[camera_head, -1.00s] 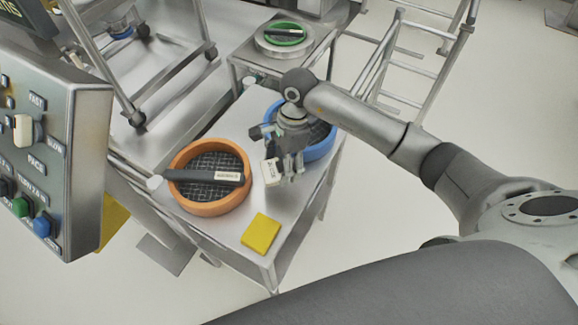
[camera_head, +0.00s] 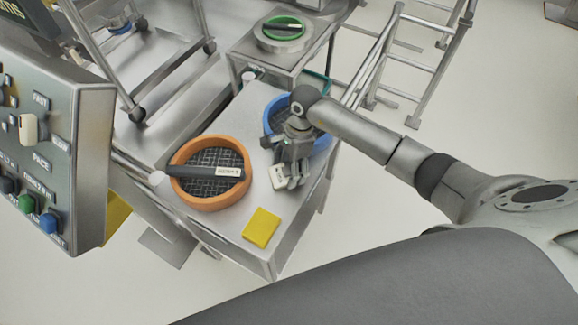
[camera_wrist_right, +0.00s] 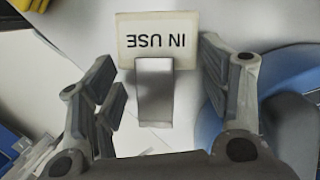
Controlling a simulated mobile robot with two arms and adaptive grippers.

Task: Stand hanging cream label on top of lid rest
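The cream label (camera_wrist_right: 157,36) reads "IN USE", upside down in the right wrist view, with a grey tab (camera_wrist_right: 154,92) below it. In the head view the cream label (camera_head: 279,177) is at the front left of my right gripper (camera_head: 291,181), low over the metal table top (camera_head: 237,117). Whether it touches the surface is unclear. In the right wrist view my right gripper (camera_wrist_right: 160,98) has its fingers apart on both sides of the tab, with visible gaps. I cannot tell which surface is the lid rest. My left gripper is not in view.
An orange-rimmed sieve (camera_head: 183,150) with a dark labelled bar (camera_head: 203,172) stands left of the gripper. A blue-rimmed sieve (camera_head: 272,113) is close behind it. A yellow pad (camera_head: 261,228) lies at the front. A control panel (camera_head: 75,150) is at left.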

